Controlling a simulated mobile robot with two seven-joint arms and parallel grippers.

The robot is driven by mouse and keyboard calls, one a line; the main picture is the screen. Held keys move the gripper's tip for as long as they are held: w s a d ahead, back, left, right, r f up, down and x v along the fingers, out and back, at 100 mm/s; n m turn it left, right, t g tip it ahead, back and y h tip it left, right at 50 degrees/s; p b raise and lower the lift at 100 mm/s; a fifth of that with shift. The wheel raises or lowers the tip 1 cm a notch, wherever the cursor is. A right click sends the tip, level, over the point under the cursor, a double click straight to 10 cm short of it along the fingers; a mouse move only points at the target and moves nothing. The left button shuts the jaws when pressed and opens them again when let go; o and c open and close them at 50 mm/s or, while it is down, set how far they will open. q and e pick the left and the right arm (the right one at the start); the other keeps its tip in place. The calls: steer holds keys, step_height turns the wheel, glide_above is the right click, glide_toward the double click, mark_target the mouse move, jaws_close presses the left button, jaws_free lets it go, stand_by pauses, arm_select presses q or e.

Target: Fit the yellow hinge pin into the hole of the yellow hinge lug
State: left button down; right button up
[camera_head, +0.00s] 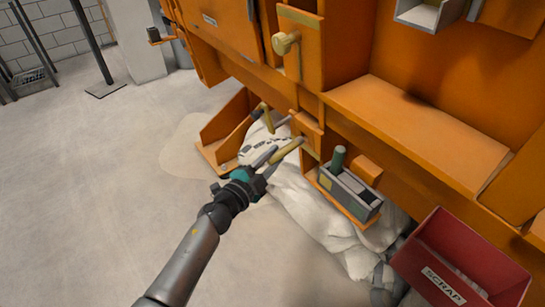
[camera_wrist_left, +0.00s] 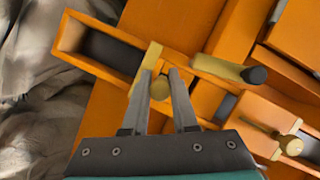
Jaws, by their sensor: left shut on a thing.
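My left gripper (camera_head: 282,150) reaches in from the bottom of the head view to the low part of the orange frame. In the left wrist view its two fingers (camera_wrist_left: 160,82) are shut on the yellow hinge pin (camera_wrist_left: 159,90), whose round end shows between them. In the head view the pin (camera_head: 288,150) is a short yellow bar at the fingers. A yellow plate (camera_wrist_left: 152,56), which looks like the hinge lug, lies just beyond the fingertips in the wrist view. I cannot tell whether the pin is in its hole. My right gripper is not in view.
A yellow knob (camera_head: 285,42) sticks out of the orange frame above. A grey box (camera_head: 350,193) stands on an orange shelf to the right, near a red scrap bin (camera_head: 462,262). The floor at left is clear.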

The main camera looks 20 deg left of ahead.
mark_target(294, 143)
arm_select(q)
steer(key=shift+w+d+r, duration=0.25)
steer(key=shift+w+d, duration=0.45)
steer(key=shift+w, duration=0.2)
steer(key=shift+w+d+r, duration=0.25)
steer(key=shift+w+d, duration=0.4)
steer(key=shift+w, duration=0.2)
steer(key=shift+w+d+r, duration=0.25)
steer(key=shift+w+d, duration=0.45)
steer(key=shift+w, duration=0.2)
stand_by(1.3)
steer(key=c, duration=0.9)
jaws_free()
steer(key=shift+o, duration=1.4)
steer(key=shift+f, duration=0.15)
steer(key=shift+o, duration=0.7)
steer(key=shift+f, duration=0.1)
steer(key=o, duration=0.3)
steer(key=shift+o, duration=0.2)
steer(key=shift+s+a+f+p, duration=0.2)
steer(key=shift+s+a, duration=0.6)
steer(key=shift+s, duration=0.15)
steer(key=shift+s+a+f+p, duration=0.15)
steer(key=shift+s+a+f, duration=0.1)
steer(key=shift+s+a, duration=0.65)
steer(key=shift+s+a+f+p, duration=0.2)
steer(key=shift+s+a, duration=0.5)
steer(key=shift+s, duration=0.35)
steer(key=shift+s+a, duration=0.1)
steer(key=shift+s, duration=0.15)
